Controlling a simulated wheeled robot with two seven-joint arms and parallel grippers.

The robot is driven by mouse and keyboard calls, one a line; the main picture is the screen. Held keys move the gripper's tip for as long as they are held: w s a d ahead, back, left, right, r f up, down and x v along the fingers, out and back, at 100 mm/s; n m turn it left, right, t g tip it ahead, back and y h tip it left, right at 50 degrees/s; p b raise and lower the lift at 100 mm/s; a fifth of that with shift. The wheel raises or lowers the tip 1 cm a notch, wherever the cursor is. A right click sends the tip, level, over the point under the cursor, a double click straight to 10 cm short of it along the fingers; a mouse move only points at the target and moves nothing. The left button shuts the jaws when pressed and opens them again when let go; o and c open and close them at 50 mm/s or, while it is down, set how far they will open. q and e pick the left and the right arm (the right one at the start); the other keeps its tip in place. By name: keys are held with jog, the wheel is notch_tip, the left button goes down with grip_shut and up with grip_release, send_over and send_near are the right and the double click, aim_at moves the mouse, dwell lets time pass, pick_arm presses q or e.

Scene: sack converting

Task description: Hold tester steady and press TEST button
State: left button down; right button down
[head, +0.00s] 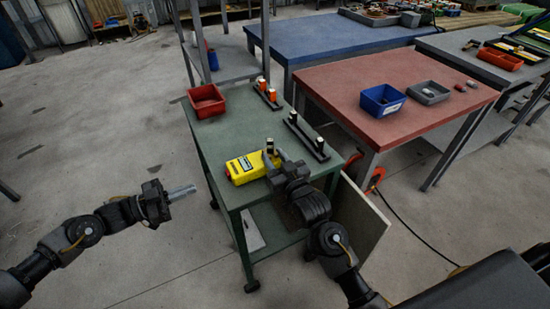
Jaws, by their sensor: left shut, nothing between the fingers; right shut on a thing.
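The yellow tester (246,167) lies on the green cart top (226,132), near its front edge. Its left end shows a small red part; I cannot make out which part is the TEST button. My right gripper (273,158) is at the tester's right end, shut on it, and the hand hides part of that end. My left gripper (188,191) is shut and empty, in the air to the left of the cart and apart from the tester.
A red bin (207,101) stands at the cart's back left. Two dark holders, one with orange-topped items (267,93) and one with dark and white items (307,136), stand behind the tester. A red table (390,90) is at the right. Floor left of the cart is clear.

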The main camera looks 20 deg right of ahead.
aim_at(218, 187)
pick_arm(q)
jog(key=s+d+r+n+t+h, duration=0.2)
jog(key=d+n+t, duration=0.3)
jog(key=d, duration=0.1)
jog(key=a+f+n+t+y, duration=0.2)
jog(key=a+n+t+y, duration=0.4)
jog(key=n+t, duration=0.3)
jog(key=shift+w+a+f+n+y, duration=0.3)
jog(key=shift+w+a+n, duration=0.15)
jog(key=shift+n, duration=0.55)
jog(key=shift+d, duration=0.15)
jog(key=w+d, duration=0.1)
jog(key=d, duration=0.7)
jog(key=shift+d, duration=0.25)
jog(key=shift+w+d, duration=0.1)
jog(key=shift+w, duration=0.05)
dwell(0.7)
jog(key=shift+d, duration=0.25)
